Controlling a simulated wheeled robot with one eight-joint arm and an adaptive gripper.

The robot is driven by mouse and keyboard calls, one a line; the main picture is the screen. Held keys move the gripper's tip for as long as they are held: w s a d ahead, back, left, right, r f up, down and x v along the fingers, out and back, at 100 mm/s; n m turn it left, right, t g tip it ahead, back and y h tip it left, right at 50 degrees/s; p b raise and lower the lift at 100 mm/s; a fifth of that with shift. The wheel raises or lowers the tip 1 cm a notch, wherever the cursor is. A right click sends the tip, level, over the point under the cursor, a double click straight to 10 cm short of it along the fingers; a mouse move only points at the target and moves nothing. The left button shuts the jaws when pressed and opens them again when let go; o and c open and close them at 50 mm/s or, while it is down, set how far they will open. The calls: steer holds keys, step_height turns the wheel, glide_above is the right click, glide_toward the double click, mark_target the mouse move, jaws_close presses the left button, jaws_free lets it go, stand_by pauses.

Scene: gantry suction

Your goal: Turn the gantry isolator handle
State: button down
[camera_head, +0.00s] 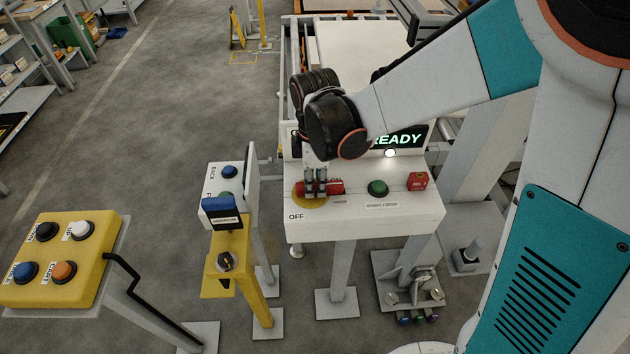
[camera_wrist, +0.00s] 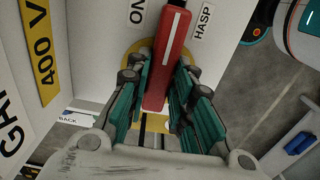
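The isolator handle (camera_wrist: 167,60) is a red bar with a white stripe, set on a yellow round plate on the white console. In the head view the red handle (camera_head: 337,187) lies roughly level, above the "OFF" label. My gripper (camera_head: 315,178) reaches down over its left part. In the wrist view my gripper's (camera_wrist: 161,75) teal-padded fingers stand apart on either side of the handle, with narrow gaps beside its lower end. Contact at the fingertips is hard to make out. Part of the handle's mount is hidden by the fingers.
The console has a green button (camera_head: 378,188), a red block (camera_head: 418,181) and a display ending in "READY" (camera_head: 398,139).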

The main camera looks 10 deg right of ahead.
steer(key=shift+m, duration=0.3)
steer(key=m, duration=0.4)
steer(key=shift+s+b, duration=0.25)
steer(key=shift+b, duration=0.05)
steer(key=m, duration=0.5)
steer(key=shift+s+a, duration=0.15)
steer(key=m, duration=0.4)
steer(key=shift+s+a+b, duration=0.1)
steer(key=shift+a+b, duration=0.1)
steer(key=shift+b, duration=0.1)
steer(key=shift+a+m, duration=0.15)
steer(key=shift+m, duration=1.95)
steer(key=c, duration=1.4)
jaws_free()
